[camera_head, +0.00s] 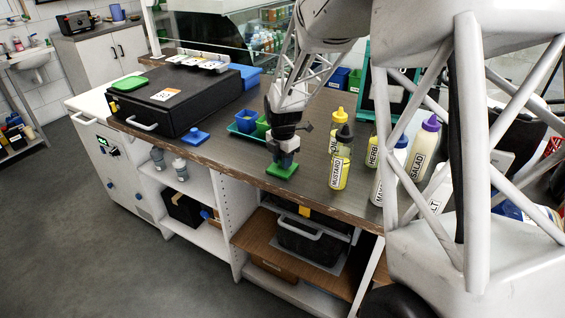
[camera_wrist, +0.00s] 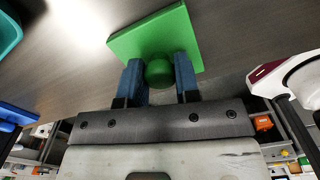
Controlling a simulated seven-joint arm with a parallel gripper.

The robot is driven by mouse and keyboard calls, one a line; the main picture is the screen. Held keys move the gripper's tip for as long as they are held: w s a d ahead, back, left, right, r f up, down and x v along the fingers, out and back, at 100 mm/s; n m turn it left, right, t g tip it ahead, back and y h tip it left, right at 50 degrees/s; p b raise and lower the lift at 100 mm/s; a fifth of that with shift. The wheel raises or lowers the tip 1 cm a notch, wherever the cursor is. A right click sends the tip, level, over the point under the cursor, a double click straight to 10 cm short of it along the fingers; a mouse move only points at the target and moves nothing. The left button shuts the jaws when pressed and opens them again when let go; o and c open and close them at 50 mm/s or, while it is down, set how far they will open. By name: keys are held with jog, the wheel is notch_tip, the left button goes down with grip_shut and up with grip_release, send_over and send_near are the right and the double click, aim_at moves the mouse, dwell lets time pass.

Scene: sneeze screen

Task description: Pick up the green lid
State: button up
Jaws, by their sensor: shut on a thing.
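The green lid (camera_wrist: 155,36) is a flat square plate with a round knob (camera_wrist: 159,72). In the wrist view the two blue fingers of my gripper (camera_wrist: 159,78) are on either side of the knob, shut on it. In the head view the green lid (camera_head: 283,170) is under my gripper (camera_head: 284,160), close to the front edge of the counter. I cannot tell whether it touches the counter or is slightly above it. Part of the knob is hidden by the fingers in the head view.
Left of my gripper are a teal tray (camera_head: 236,131) with small containers and a blue lid (camera_head: 194,136). A mustard bottle (camera_head: 340,165) and other bottles stand to the right. A black box (camera_head: 180,99) with another green lid (camera_head: 131,83) on it sits farther left.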

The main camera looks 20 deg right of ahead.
jog(key=shift+r, duration=4.95)
jog(key=w+r, duration=0.2)
jog(key=w, duration=0.8)
jog(key=w+r, duration=0.2)
jog(key=w, duration=0.8)
jog(key=shift+w+r, duration=0.2)
jog(key=shift+r, duration=0.05)
jog(key=shift+f, duration=0.15)
jog(key=shift+f, duration=2.2)
jog(key=shift+f, duration=0.55)
